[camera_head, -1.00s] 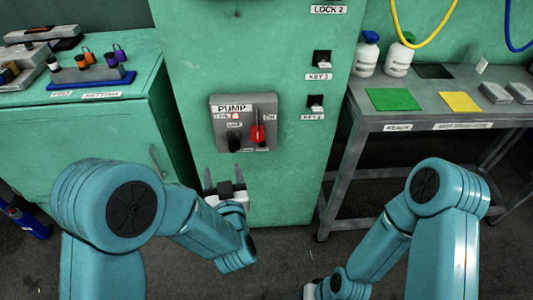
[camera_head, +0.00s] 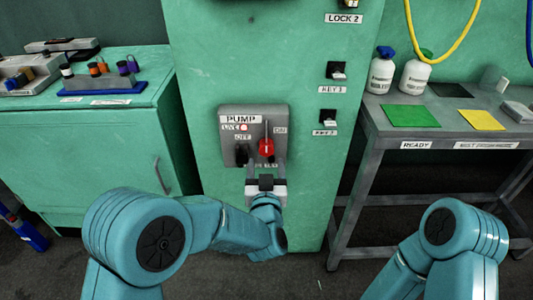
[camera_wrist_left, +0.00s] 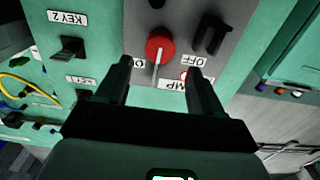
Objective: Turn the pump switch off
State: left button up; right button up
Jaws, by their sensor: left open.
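The pump panel (camera_head: 282,112) is a grey box on the green cabinet, labelled PUMP, OFF and ON. Its red knob (camera_head: 266,147) sits at the panel's lower right, with a thin pale pointer running up beside the ON label. A small red light (camera_head: 244,128) shows by the LIVE label. My left gripper (camera_head: 265,172) is open just below the knob. In the left wrist view the open fingers (camera_wrist_left: 160,72) point toward the red knob (camera_wrist_left: 160,44), one to each side, with nothing between them. A black handle (camera_wrist_left: 212,36) stands beside the knob. My right gripper is out of view.
Key switches KEY 1 (camera_head: 337,71) and KEY 2 (camera_head: 329,117) are right of the panel. A bench (camera_head: 390,142) at right holds white bottles (camera_head: 415,75) and coloured mats. A green cabinet (camera_head: 70,150) at left holds a blue rack. Grey floor lies below.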

aim_at(266, 150)
pick_arm(q)
jog(key=w, duration=0.6)
jog(key=shift+w, duration=0.15)
grip_shut()
